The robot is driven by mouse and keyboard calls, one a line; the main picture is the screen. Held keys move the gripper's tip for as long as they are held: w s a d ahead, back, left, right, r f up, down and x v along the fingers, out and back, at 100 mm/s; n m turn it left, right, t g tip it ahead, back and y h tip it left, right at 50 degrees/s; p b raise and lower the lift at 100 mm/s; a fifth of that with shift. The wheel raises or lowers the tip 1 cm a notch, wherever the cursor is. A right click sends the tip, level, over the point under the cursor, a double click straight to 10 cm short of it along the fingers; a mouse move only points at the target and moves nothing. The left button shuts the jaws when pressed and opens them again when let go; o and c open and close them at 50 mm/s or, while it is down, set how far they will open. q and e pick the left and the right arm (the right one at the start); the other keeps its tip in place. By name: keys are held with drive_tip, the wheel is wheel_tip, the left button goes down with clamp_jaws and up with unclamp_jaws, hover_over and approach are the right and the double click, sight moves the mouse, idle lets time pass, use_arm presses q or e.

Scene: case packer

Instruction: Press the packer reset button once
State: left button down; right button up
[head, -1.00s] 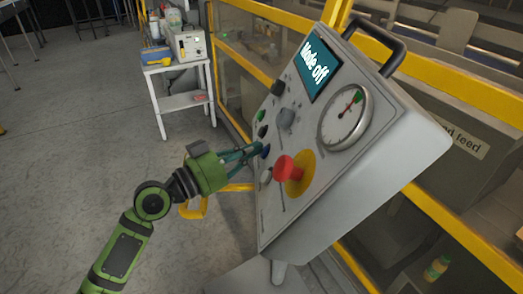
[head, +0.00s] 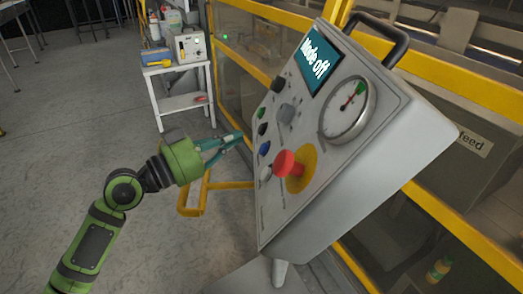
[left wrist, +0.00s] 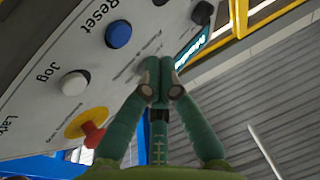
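The reset button is a blue round button (head: 264,148) on the sloping grey control panel (head: 300,190). In the left wrist view, the blue button (left wrist: 118,34) sits beside the printed word "Reset" and looks unobstructed. My left gripper (head: 238,137) is left of the panel in the head view, with a gap between its tips and the blue button. Its teal fingers come together at the tips in the left wrist view (left wrist: 158,72), with nothing between them. My right gripper is not in view.
A white "Jog" button (left wrist: 75,83) and a red mushroom button (head: 287,164) on a yellow disc are close to the blue one. The panel has a gauge (head: 347,108) and a screen (head: 314,62) reading "Mode off". A yellow-framed enclosure (head: 470,90) stands behind.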

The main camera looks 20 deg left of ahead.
use_arm(q)
drive_tip(key=shift+s+a+r, duration=0.3)
drive_tip(key=shift+a+r, duration=0.2)
drive_tip(key=shift+a, duration=0.3)
